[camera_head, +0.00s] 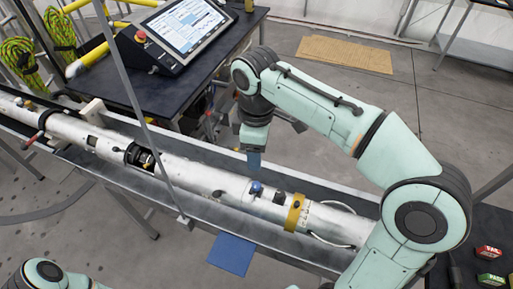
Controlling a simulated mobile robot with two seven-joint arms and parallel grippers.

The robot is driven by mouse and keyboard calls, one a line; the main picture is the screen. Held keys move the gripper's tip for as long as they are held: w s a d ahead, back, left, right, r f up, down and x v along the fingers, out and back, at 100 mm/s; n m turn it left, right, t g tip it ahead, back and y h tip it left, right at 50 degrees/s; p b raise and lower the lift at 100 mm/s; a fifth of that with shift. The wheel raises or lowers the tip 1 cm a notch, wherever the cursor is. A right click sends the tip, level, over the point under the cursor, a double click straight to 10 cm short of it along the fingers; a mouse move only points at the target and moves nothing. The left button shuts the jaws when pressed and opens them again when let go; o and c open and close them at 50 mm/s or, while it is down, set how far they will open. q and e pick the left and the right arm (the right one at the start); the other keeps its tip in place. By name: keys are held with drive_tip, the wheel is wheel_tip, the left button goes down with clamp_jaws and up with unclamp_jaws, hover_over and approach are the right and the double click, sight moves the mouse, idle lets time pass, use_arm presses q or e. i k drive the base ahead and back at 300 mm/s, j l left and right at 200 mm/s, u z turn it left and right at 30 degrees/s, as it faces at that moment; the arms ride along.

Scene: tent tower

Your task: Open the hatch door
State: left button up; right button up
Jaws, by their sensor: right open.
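A long white metal tube (195,177) lies in a grey trough and runs from the upper left to the lower right. A small blue knob (257,187) sits on top of the tube, with a dark square patch (279,197) and a yellow band (295,212) to its right. I cannot tell the hatch door's outline from the tube's surface. My right gripper (253,162) points down just above the blue knob, apart from it as far as I can see. It is open, and its fingers are small in the view. My left gripper is out of view.
A black table (110,78) behind the trough carries a control panel with a screen (187,25) and a red button. A thin metal post (130,95) rises in front of the trough. A blue sheet (232,254) lies below its front side. Red and green blocks (489,252) are at right.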

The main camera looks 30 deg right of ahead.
sight(224, 184)
drive_tip(key=k, duration=1)
